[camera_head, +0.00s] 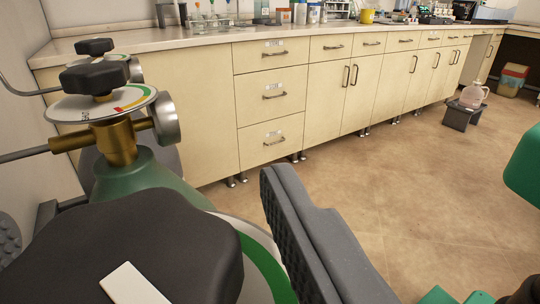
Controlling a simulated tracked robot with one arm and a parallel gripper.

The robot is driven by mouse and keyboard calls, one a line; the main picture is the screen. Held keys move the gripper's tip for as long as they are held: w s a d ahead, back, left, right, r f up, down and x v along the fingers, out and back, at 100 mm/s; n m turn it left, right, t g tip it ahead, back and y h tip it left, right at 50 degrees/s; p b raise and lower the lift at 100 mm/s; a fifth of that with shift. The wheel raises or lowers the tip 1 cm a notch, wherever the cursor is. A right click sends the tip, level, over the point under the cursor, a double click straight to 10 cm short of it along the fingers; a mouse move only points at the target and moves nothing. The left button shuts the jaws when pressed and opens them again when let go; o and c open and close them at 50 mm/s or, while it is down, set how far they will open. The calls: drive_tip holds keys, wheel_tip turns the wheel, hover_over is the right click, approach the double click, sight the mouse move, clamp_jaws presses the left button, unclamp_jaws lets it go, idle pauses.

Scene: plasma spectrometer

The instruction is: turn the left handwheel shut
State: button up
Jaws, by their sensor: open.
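A large black handwheel (130,250) with a white strip on top fills the lower left foreground. Part of a dial with a green band (265,262) shows under it. Behind it are a second black handwheel (95,77) above a coloured dial on a brass valve, and a third (94,46). I cannot tell which is the left handwheel. My gripper (145,215) is open. Its ridged dark finger (300,230) stands just right of the near wheel. A dotted grey piece at the left edge seems to be the other finger. I see no clear contact with the wheel.
A green gas cylinder (140,178) stands under the second handwheel, with a metal gauge and pipes. A cream cabinet bench (200,110) with glassware runs along the back. A low stool (460,116) bears a jug. The brown floor at right is mostly clear.

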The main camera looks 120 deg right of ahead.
drive_tip(key=shift+r, duration=0.1)
drive_tip(key=shift+r, duration=0.55)
wheel_tip(320, 180, up, 2)
drive_tip(key=shift+s+d+r, duration=0.1)
drive_tip(key=shift+r, duration=0.1)
drive_tip(key=s+a+r+p, duration=0.1)
drive_tip(key=s+a, duration=0.3)
drive_tip(key=s, duration=1.1)
drive_tip(key=shift+s+a+p, duration=0.15)
drive_tip(key=shift+a+p, duration=0.2)
drive_tip(key=shift+p, duration=0.45)
drive_tip(key=shift+r, duration=0.1)
drive_tip(key=n+t+b, duration=0.5)
drive_tip(key=t, duration=0.3)
approach(122, 244)
drive_tip(key=d, duration=0.3)
drive_tip(key=w+d+f, duration=0.1)
drive_tip(key=d, duration=0.3)
drive_tip(key=w+d, duration=0.1)
drive_tip(key=d, duration=0.3)
drive_tip(key=shift+w+f, duration=0.15)
drive_tip(key=shift+w, duration=0.1)
